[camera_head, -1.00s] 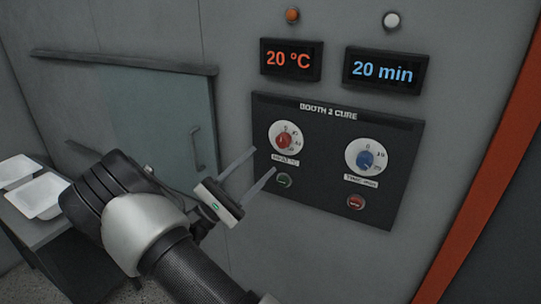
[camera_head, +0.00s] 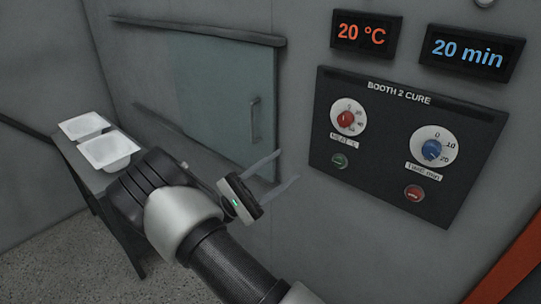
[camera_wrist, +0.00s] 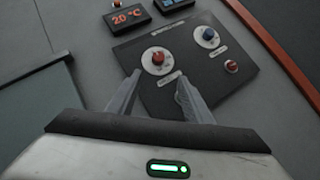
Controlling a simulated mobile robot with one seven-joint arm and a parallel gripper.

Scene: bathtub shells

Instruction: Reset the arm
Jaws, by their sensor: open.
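My gripper (camera_head: 287,172) is open and empty, its two fingers apart in front of the grey wall, left of the control panel (camera_head: 330,182). In the wrist view my gripper (camera_wrist: 158,88) points toward the panel, with the red heat knob (camera_wrist: 158,57) showing just beyond and between the fingertips. No contact with the knob shows. In the head view the red knob (camera_head: 346,119) and the blue time knob (camera_head: 432,149) sit on white dials. The displays read 20 °C (camera_head: 363,34) and 20 min (camera_head: 467,53).
A green button (camera_head: 339,160) and a red button (camera_head: 413,193) sit below the dials. A sliding door (camera_head: 230,100) with a handle is left of the panel. White shells (camera_head: 108,151) lie on a dark table (camera_head: 75,160) at the left. An orange strip (camera_head: 520,270) stands at the right.

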